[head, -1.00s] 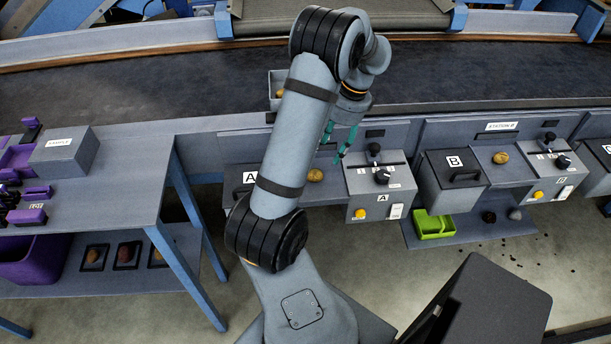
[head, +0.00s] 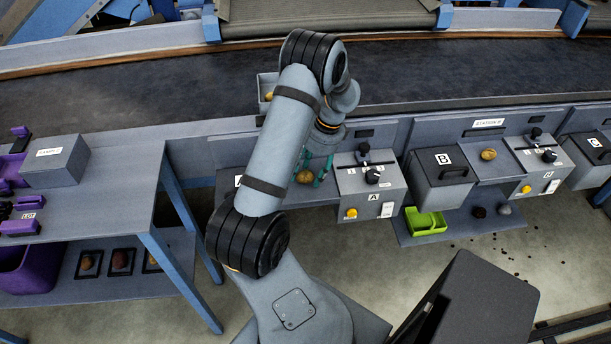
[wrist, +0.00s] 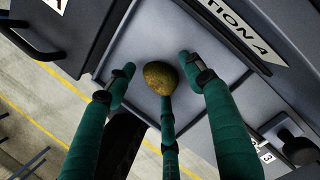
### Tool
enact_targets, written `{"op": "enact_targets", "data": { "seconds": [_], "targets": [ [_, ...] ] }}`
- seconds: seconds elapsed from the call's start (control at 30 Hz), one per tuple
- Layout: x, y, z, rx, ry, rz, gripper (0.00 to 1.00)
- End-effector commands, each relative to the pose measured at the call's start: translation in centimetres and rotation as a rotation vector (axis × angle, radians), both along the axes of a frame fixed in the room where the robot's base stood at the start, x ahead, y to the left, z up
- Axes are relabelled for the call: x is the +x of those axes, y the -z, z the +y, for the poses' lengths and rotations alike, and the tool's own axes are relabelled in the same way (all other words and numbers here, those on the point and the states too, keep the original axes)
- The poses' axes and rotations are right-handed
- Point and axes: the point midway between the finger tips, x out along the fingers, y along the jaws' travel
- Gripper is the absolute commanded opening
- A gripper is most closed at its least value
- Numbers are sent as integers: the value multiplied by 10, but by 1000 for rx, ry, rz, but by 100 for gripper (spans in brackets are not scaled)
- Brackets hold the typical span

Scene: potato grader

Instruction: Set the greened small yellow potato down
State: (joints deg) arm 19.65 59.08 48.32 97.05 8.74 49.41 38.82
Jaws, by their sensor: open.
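The small yellow potato (wrist: 160,77), with a brownish, greenish tint, rests on the grey plate (wrist: 140,42) of station A. It also shows in the head view (head: 304,176) beside my fingers. My gripper (wrist: 160,80) has teal fingers and is open around the potato. One finger is to its left and one to its right, both with visible gaps. A third finger comes up from below in the wrist view, its tip close to or touching the potato; I cannot tell which. In the head view my gripper (head: 322,172) is low over the plate, partly hidden by my arm.
The station A control box (head: 370,188) stands right of the plate. Lidded box B (head: 441,178) and another potato (head: 488,154) are farther right. A light bin (head: 265,88) sits behind my arm by the dark belt (head: 430,70). A green tray (head: 425,221) is below.

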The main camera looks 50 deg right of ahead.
Motion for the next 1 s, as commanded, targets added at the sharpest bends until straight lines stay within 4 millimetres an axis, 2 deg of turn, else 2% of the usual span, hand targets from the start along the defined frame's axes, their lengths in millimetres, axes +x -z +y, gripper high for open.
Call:
{"op": "enact_targets", "data": {
  "seconds": [0.07, 0.83, 1.0],
  "targets": [
    [0, 0, 0, 0, 0, 0, 52],
    [0, -1, 0, 0, -1, 0, 7],
    [0, -1, 0, 0, -1, 0, 6]
  ]
}}
